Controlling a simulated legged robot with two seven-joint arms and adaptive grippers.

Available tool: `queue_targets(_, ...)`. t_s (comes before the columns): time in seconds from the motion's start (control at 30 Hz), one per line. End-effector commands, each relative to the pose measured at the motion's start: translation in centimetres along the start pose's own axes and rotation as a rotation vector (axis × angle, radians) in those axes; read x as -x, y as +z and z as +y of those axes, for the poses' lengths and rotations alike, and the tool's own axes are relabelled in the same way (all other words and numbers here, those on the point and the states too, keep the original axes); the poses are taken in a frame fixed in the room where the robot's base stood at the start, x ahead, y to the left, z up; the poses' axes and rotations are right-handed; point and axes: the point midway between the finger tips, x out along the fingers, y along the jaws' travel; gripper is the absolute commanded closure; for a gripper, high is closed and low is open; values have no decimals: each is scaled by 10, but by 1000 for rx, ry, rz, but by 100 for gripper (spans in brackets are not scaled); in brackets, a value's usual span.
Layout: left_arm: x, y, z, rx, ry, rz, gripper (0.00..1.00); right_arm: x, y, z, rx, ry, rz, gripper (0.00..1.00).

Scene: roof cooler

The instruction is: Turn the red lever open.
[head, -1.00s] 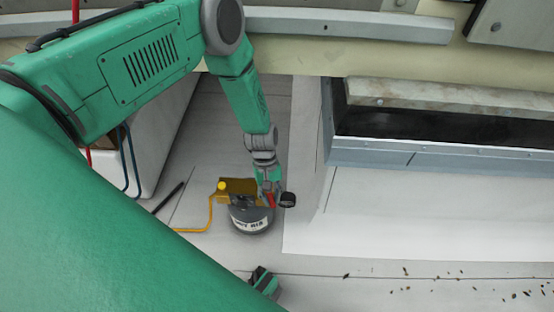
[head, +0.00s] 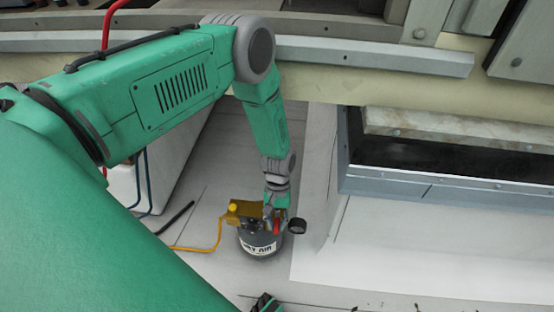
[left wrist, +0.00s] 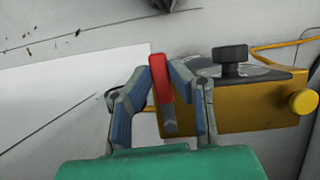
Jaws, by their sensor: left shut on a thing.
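The red lever (left wrist: 158,78) stands between the two fingers of my left gripper (left wrist: 163,80) in the left wrist view. My left gripper is shut on it, with a finger on either side. In the head view the lever (head: 276,227) is a small red piece at my left gripper (head: 276,212), on top of a grey canister (head: 262,243) with a white label. A yellow block (head: 244,208) with a yellow knob sits on the canister; it fills the right of the left wrist view (left wrist: 245,105).
A black knob (left wrist: 231,60) rises beside the yellow block. A yellow hose (head: 205,245) runs left from it. A dark rod (head: 175,218) lies on the pale roof. A metal-framed opening (head: 440,160) is at right. A green and black thing (head: 265,303) shows at the bottom edge.

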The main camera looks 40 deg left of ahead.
Motion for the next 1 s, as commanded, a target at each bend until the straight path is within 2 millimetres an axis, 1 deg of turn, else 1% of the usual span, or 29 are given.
queue_targets(0.07, 2, -3, 0, 1, 2, 9, 100, 0, 0, 0, 0, 0, 0, 60)
queue_targets(0.1, 2, -3, 0, 2, 2, 9, 70, 0, 0, 0, 0, 0, 0, 60)
queue_targets(0.13, 2, -3, 0, 2, 2, 8, 64, 0, 0, 0, 0, 0, 0, 60)
queue_targets(0.63, -1, 0, -2, 3, -2, -1, 64, 1, 1, 0, 0, 0, 3, 60)
queue_targets(0.73, -1, 0, 0, 31, 10, -1, 64, 2, 1, 0, 0, 0, 3, 60)
queue_targets(0.87, 0, 0, 7, 159, 65, -2, 64, 4, 1, 0, 0, 0, 3, 60)
queue_targets(1.0, 2, -4, 20, 374, 155, -1, 64, 10, 1, 0, 0, 0, 3, 60)
